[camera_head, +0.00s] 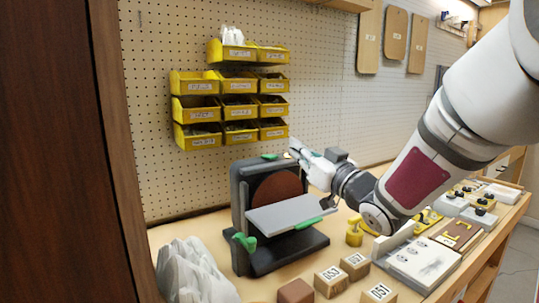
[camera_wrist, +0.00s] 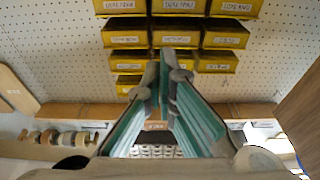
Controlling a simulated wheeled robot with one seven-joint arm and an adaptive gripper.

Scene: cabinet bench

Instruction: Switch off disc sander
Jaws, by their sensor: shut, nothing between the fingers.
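The disc sander (camera_head: 240,195) stands on the bench, with a dark body, a reddish-brown disc (camera_head: 278,187) and a grey tilted table (camera_head: 285,213). Small green parts show on its top edge (camera_head: 269,156), at its lower left (camera_head: 245,242) and by the table's right side (camera_head: 308,224). I cannot tell which one is the switch. My gripper (camera_head: 293,147) is shut and empty, near the top right of the sander; I cannot tell whether it touches. In the wrist view its fingers (camera_wrist: 166,65) meet at the tips, and the sander is not recognizable there.
Yellow bins (camera_head: 238,108) hang on the pegboard (camera_head: 320,60) behind; they also show in the wrist view (camera_wrist: 180,38). Wooden blocks (camera_head: 331,281) lie in front of the sander, a white bundle (camera_head: 190,270) at its left. A yellow piece (camera_head: 354,233) and boxes (camera_head: 418,262) stand at right.

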